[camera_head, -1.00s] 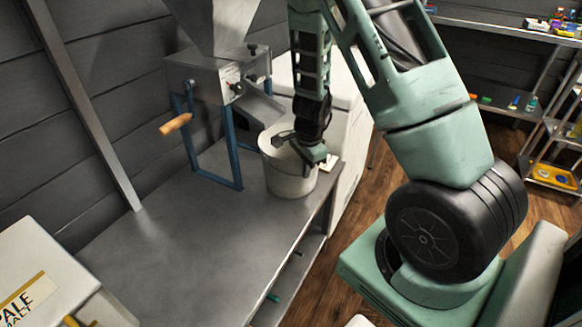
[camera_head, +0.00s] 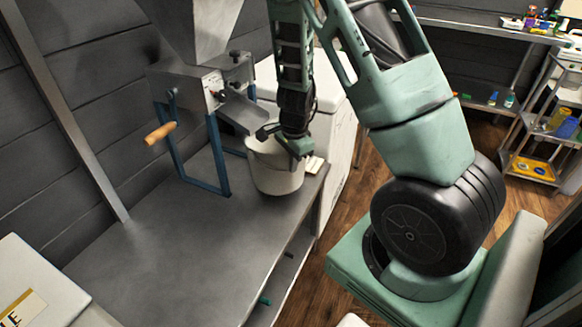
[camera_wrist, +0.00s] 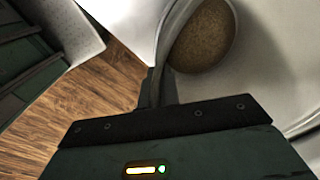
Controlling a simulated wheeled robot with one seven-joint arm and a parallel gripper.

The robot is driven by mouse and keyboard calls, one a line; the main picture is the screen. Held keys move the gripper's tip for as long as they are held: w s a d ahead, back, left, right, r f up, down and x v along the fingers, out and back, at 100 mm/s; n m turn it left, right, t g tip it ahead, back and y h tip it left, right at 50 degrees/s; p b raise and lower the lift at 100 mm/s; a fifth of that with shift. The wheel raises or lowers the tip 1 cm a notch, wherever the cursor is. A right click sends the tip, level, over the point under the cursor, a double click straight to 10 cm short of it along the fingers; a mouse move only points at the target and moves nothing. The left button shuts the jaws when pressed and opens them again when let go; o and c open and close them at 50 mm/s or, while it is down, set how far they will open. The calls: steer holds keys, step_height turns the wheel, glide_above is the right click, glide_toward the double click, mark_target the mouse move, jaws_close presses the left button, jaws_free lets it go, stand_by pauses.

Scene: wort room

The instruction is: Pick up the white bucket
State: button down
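The white bucket (camera_head: 277,184) is upright over the far right part of the metal table. I cannot tell whether its base touches the tabletop. My gripper (camera_head: 287,143) points down at its rim in the head view. In the wrist view, the fingers (camera_wrist: 158,88) are close together with the bucket's rim (camera_wrist: 180,32) running between them, so the gripper looks shut on the rim. Brown grainy stuff (camera_wrist: 208,42) shows inside the bucket. The fingertips are partly hidden.
A mill with a steel hopper (camera_head: 200,30), blue legs and a wooden handle (camera_head: 160,133) stands left of the bucket. The metal table (camera_head: 190,240) is clear in front. A white chest (camera_head: 340,125) is behind, and a shelf rack (camera_head: 535,165) stands at the right.

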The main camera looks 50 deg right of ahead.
steer(key=s+d+b, duration=0.3)
steer(key=s+b, duration=0.1)
steer(key=s, duration=0.4)
steer(key=s+d+b, duration=0.3)
steer(key=s+b, duration=0.1)
steer(key=s, duration=0.4)
steer(key=shift+s+f+b, duration=0.15)
steer(key=shift+s+b, duration=0.25)
steer(key=shift+a, duration=0.1)
